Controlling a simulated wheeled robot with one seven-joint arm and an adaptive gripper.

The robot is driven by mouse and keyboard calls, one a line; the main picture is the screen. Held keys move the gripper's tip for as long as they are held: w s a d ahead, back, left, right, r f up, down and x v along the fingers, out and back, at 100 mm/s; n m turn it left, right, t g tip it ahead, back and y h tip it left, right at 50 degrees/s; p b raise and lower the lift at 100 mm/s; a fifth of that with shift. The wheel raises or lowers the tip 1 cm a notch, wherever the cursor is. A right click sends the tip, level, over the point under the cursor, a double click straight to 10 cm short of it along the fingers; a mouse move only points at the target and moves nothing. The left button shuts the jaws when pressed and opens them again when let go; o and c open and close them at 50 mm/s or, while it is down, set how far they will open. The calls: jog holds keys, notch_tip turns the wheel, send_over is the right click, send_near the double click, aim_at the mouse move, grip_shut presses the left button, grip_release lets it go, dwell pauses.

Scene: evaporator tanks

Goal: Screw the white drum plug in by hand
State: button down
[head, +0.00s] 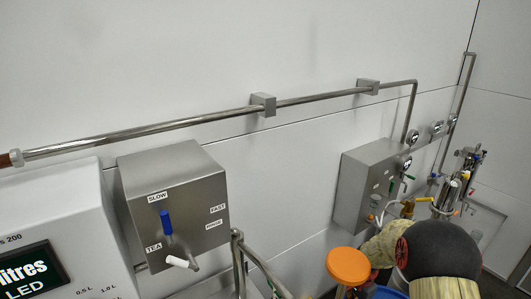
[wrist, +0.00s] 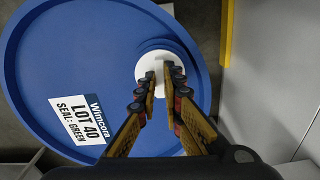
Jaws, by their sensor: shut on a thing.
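The white drum plug (wrist: 146,62) sits at the raised round opening in the top of the blue drum (wrist: 75,40), near the drum's right rim in the wrist view. My gripper (wrist: 160,75) is shut on the plug from above, with one finger on each side of it. The fingers hide part of the plug, so I cannot tell how deep it sits. A white label reading "LOT 40 SEAL: GREEN" (wrist: 82,119) is on the drum top. In the head view my arm covers the drum area, and only a little blue shows beside it.
A grey wall or panel (wrist: 270,60) stands close to the right of the drum, with a yellow strip (wrist: 226,30) at its edge. In the head view, an orange round top (head: 348,265) is left of my arm. Steel control boxes (head: 175,205) and pipes line the wall.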

jog(key=shift+m, duration=1.7)
jog(key=shift+p, duration=0.3)
jog(key=c, duration=1.9)
grip_release()
jog(key=shift+m, duration=0.4)
jog(key=shift+o, duration=0.3)
jog(key=shift+r+p, duration=2)
jog(key=shift+r, duration=1.05)
